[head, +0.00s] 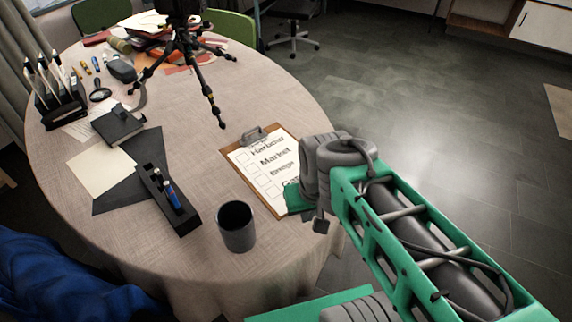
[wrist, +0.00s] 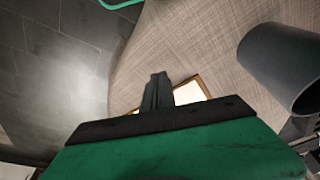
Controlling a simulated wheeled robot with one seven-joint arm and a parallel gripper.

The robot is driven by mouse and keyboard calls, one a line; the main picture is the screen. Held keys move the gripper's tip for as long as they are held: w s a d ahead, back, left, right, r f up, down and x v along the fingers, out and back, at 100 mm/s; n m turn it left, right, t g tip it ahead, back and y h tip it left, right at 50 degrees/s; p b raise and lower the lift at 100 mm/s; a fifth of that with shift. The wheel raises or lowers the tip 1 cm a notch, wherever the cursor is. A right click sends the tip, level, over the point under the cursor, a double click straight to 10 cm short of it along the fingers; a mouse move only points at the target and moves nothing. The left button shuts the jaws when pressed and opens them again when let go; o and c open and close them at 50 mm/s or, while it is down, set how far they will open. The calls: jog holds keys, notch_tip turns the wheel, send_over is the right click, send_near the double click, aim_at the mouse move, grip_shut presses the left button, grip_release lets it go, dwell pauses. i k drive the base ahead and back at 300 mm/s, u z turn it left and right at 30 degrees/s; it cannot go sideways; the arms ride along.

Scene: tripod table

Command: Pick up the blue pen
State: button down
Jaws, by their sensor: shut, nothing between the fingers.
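My gripper (head: 320,224) is above the table's right edge, beside the clipboard (head: 232,153) and well to the right of the pen. In the wrist view, my gripper's fingers (wrist: 157,90) are together and empty, over the clipboard (wrist: 190,92). The cup also shows there at the upper right (wrist: 288,62). The pen and its holder cannot be made out in the wrist view.
The grey cup stands between my gripper and the holder. A black tripod (head: 190,50) stands at the back. A pen rack (head: 60,105), a magnifier (head: 99,95) and a dark notebook (head: 118,126) are on the left.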

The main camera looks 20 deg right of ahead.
aim_at(172, 198)
jog(key=k, duration=1)
jog(key=z, duration=0.55)
jog(key=i, duration=0.65)
jog(key=u, duration=1.65)
